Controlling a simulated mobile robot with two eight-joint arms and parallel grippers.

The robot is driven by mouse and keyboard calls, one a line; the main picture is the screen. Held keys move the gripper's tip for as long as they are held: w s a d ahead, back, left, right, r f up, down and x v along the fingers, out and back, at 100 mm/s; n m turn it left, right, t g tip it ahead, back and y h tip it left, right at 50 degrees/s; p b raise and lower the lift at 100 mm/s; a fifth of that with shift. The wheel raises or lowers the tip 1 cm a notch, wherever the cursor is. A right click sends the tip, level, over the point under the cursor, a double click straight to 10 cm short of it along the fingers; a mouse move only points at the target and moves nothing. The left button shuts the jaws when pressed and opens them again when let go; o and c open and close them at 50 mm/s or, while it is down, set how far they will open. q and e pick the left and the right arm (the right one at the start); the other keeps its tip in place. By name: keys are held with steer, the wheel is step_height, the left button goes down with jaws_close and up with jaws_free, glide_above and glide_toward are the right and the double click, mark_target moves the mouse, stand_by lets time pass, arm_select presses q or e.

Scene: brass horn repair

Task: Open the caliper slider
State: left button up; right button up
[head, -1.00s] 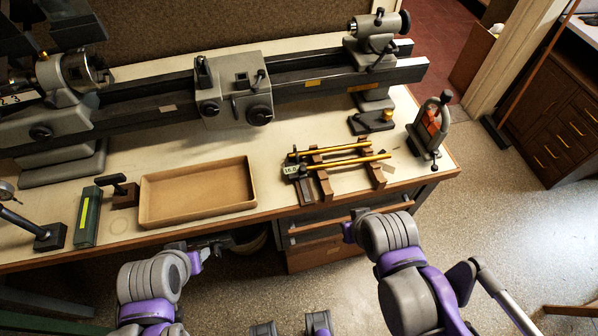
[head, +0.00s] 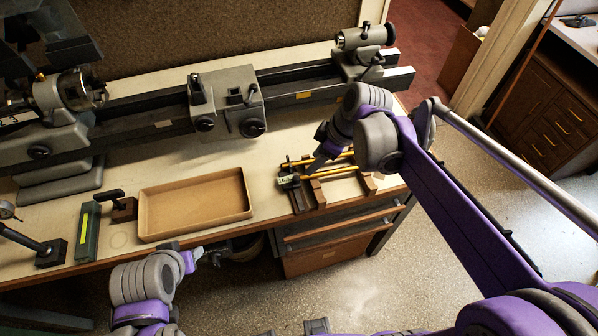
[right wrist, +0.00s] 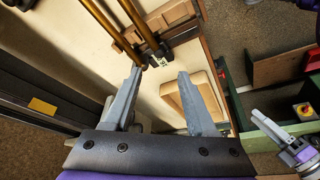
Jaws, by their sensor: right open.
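The caliper (head: 287,181), dark with a small pale number display, sits at the left end of the brass tubes on the bench. In the right wrist view its display (right wrist: 158,61) shows just beyond the gap between my fingertips. My right gripper (head: 316,166) is over the tubes, close to the right of the caliper; its open, empty fingers show in the right wrist view (right wrist: 160,74). Whether a finger touches the caliper I cannot tell. My left gripper (head: 208,256) is low in front of the bench edge, too small to read.
Brass tubes (head: 340,169) rest on wooden blocks (head: 318,194). An empty tan tray (head: 195,233) lies to the left. The lathe (head: 290,92) runs along the back. Drawers (head: 320,259) are under the bench. My right arm hides the bench's right end.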

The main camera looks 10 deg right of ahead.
mark_target(297, 178)
steer(key=b+x, duration=0.1)
steer(key=x, duration=0.9)
steer(key=shift+w+a+f, duration=0.25)
steer(key=shift+f, duration=0.05)
jaws_close()
stand_by(1.0)
